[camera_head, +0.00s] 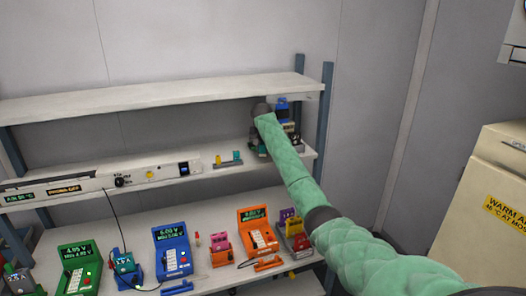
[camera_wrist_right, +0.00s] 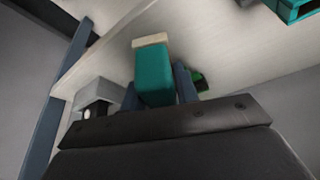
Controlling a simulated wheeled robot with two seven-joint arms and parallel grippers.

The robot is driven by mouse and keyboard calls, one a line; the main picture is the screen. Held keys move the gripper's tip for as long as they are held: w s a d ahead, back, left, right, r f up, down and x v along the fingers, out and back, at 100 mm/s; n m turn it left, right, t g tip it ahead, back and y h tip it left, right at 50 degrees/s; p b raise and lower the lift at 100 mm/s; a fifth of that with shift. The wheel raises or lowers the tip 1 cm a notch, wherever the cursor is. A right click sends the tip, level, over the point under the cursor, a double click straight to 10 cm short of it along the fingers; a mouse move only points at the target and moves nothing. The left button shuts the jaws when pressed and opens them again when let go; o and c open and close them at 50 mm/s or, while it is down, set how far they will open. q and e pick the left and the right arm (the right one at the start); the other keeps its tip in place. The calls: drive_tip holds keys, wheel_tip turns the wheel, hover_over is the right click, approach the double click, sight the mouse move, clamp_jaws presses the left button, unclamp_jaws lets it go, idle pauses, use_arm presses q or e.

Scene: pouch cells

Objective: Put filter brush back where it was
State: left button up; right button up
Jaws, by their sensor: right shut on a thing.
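In the right wrist view, a teal block with a pale beige strip along its far end, which I take as the filter brush (camera_wrist_right: 154,78), sits between the fingers of my right gripper (camera_wrist_right: 158,88). The gripper is shut on it. The pale shelf surface lies just beyond it; I cannot tell whether the brush touches it. My left gripper is not in view.
Blue and dark items (camera_head: 283,106) crowd the shelf's right end, near a blue post (camera_head: 325,105). The upper shelf (camera_head: 150,95) is close above. A grey device (camera_wrist_right: 95,95) and a teal item (camera_wrist_right: 292,8) show in the wrist view. Coloured meters (camera_head: 172,250) stand on the lower shelf.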

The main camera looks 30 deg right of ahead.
sight(263, 152)
wheel_tip(263, 152, down, 2)
drive_tip(key=shift+f+p, duration=0.15)
drive_tip(key=shift+p, duration=0.9)
drive_tip(key=shift+f, duration=0.25)
drive_tip(key=shift+f, duration=0.15)
drive_tip(key=o, duration=0.9)
drive_tip(key=shift+o, duration=0.2)
drive_tip(key=shift+r, duration=0.2)
